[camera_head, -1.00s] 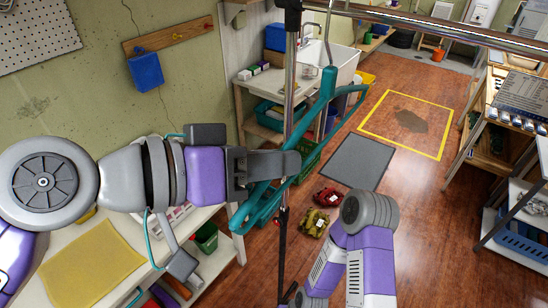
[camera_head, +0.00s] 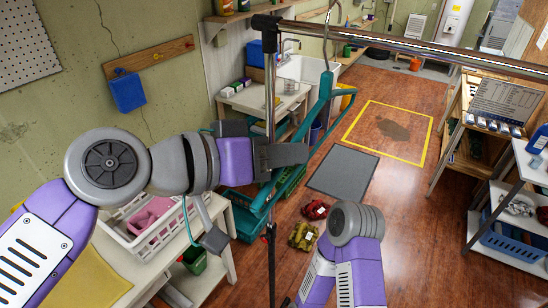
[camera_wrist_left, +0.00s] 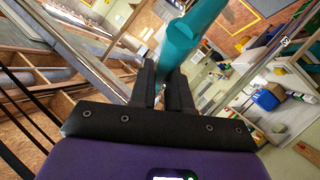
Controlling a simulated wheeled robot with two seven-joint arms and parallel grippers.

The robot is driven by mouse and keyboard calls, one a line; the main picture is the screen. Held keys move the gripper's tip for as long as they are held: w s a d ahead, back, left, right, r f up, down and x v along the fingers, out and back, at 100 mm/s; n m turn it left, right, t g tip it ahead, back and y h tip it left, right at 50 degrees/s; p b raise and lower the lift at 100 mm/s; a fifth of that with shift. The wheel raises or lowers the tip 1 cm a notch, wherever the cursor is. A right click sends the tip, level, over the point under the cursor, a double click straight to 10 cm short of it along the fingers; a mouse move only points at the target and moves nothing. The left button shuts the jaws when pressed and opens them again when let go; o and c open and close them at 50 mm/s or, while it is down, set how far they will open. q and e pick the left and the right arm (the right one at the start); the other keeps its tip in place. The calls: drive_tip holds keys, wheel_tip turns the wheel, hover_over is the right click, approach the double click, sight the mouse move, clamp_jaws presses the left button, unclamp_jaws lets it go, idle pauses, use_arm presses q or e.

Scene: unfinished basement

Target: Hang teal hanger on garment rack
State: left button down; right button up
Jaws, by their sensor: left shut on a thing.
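My left gripper (camera_head: 290,156) is shut on the teal hanger (camera_head: 322,100), gripping its lower part beside the rack's post. The hanger is tilted, with its neck up and one end low at the left. Its thin metal hook (camera_head: 327,55) rises to the garment rack's bar (camera_head: 420,50) and overlaps it in the picture; I cannot tell whether it is over the bar. The rack's upright post (camera_head: 270,90) stands left of the hook. In the left wrist view the hanger (camera_wrist_left: 185,35) runs up from between the fingers (camera_wrist_left: 163,88). My right gripper is out of view.
A white table with a white basket (camera_head: 150,240) and yellow cloth (camera_head: 95,280) is at lower left. A shelf unit (camera_head: 470,150) and a cart with a blue basket (camera_head: 515,238) stand at the right. Red and olive items (camera_head: 303,236) lie near a grey mat (camera_head: 343,172).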

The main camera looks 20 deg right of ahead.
sight(300, 138)
use_arm(q)
drive_tip(key=shift+w+d+p, duration=0.6)
drive_tip(key=shift+w+d, duration=1)
drive_tip(key=shift+d, duration=0.25)
drive_tip(key=shift+w+d+f, duration=0.1)
drive_tip(key=shift+f, duration=0.15)
drive_tip(key=shift+f+b, duration=1.45)
drive_tip(key=shift+b, duration=0.3)
drive_tip(key=c, duration=1)
unclamp_jaws()
